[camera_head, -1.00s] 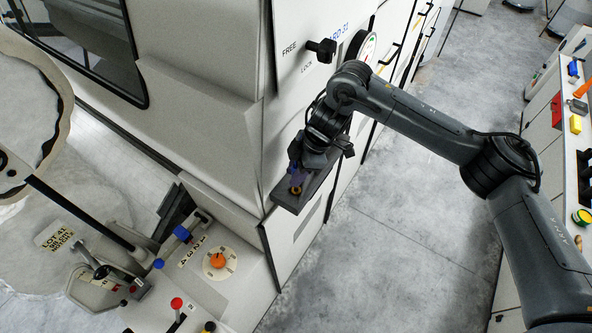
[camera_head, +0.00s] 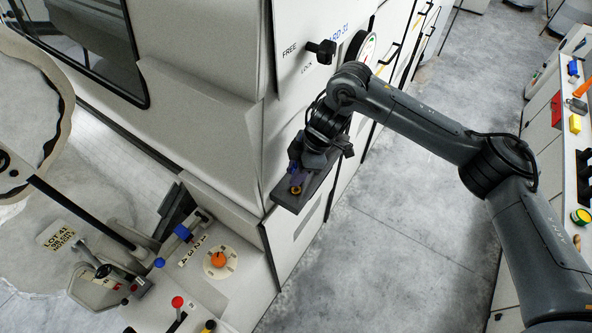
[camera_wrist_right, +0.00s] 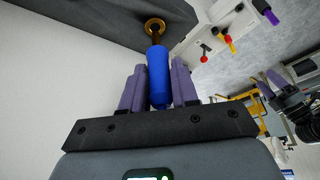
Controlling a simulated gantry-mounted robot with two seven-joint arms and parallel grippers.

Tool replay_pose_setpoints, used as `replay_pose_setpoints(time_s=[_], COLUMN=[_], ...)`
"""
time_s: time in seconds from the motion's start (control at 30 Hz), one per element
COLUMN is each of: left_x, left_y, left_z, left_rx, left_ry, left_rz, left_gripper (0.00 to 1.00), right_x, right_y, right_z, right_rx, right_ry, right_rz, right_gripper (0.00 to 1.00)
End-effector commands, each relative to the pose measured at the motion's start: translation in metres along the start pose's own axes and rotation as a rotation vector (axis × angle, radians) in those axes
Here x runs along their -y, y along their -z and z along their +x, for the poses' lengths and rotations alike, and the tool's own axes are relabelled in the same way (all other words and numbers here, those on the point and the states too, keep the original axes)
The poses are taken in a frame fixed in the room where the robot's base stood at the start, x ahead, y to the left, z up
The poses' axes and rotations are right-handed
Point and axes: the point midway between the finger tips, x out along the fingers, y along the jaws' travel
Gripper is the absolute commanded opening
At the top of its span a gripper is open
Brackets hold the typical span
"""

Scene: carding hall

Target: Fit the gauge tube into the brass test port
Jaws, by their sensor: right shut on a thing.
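The gauge tube (camera_wrist_right: 158,75) has a blue grip, and my right gripper (camera_wrist_right: 158,88) is shut on it between purple fingers. Its narrow brownish end points to the brass test port (camera_wrist_right: 155,25), a ring on a dark bracket. The end meets or overlaps the ring in the right wrist view; I cannot tell how deep it sits. In the head view the port (camera_head: 295,190) shows at the bracket's front end, just below my right gripper (camera_head: 298,177), which largely hides the tube. My left gripper is not in view.
A pale machine cabinet (camera_head: 205,85) stands close to the left of my right gripper. A black FREE/LOCK knob (camera_head: 322,50) and a round gauge (camera_head: 366,47) are behind it. An orange dial (camera_head: 218,259) and levers lie lower left. The floor (camera_head: 400,225) to the right is clear.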

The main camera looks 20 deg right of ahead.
Motion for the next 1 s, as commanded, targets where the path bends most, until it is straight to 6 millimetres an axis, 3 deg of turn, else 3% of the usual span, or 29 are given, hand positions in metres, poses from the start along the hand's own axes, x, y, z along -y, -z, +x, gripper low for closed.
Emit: replay_pose_setpoints(time_s=[1.0], left_x=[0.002], left_y=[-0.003], left_z=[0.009], left_rx=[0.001], left_ry=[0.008], left_rz=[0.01], left_gripper=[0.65], right_x=[0.0], right_y=[-0.008], right_z=[0.02], right_rx=[0.0], right_ry=[0.0], right_rz=[0.001], right_gripper=[0.0])
